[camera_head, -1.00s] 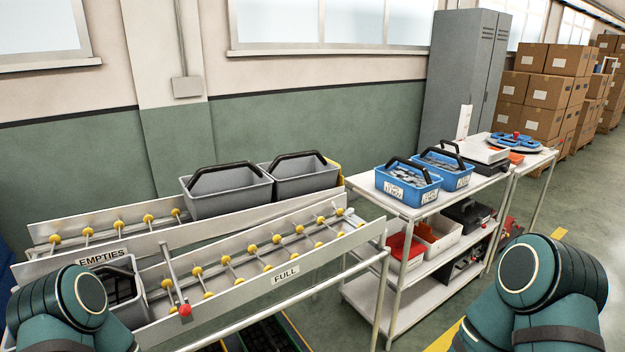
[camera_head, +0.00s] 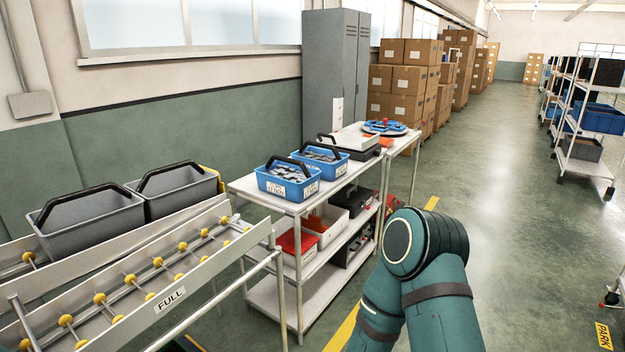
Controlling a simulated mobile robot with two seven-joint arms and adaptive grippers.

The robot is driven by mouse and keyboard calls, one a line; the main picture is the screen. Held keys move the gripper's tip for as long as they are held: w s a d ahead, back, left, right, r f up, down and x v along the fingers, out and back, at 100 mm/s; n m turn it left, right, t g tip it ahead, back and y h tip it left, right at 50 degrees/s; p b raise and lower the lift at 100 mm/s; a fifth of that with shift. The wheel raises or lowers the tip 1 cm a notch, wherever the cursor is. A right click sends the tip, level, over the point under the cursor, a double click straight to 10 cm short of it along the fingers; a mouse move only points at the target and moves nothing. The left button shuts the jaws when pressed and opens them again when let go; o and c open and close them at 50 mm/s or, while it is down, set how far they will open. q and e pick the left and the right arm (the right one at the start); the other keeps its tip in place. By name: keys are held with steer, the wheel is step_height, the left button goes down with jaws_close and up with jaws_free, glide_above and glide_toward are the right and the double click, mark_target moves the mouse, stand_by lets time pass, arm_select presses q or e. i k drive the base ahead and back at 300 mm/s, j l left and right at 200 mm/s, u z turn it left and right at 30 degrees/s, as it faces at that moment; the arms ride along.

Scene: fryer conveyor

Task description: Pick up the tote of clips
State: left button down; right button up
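Two blue totes with black handles stand on the top shelf of a white cart. The nearer blue tote (camera_head: 287,188) has a white label and holds grey pieces. The farther blue tote (camera_head: 321,165) stands just behind it, also holding grey pieces. The labels are too small to read, so I cannot tell which one holds clips. My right arm shows at the lower middle, in front of the cart, but its gripper is out of view. My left arm and gripper are out of view.
The white cart (camera_head: 246,187) has red and white bins on its middle shelf. Two grey totes (camera_head: 90,226) sit on the conveyor marked FULL (camera_head: 171,299) at left. A grey cabinet (camera_head: 335,75) and stacked boxes (camera_head: 404,80) stand behind.

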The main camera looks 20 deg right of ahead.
mark_target(333, 163)
steer(key=i+l+z, duration=0.1)
steer(key=l, duration=0.35)
steer(key=i+l+z, duration=0.1)
steer(key=l, duration=0.3)
steer(key=i+l+z, duration=0.1)
steer(key=l, duration=0.3)
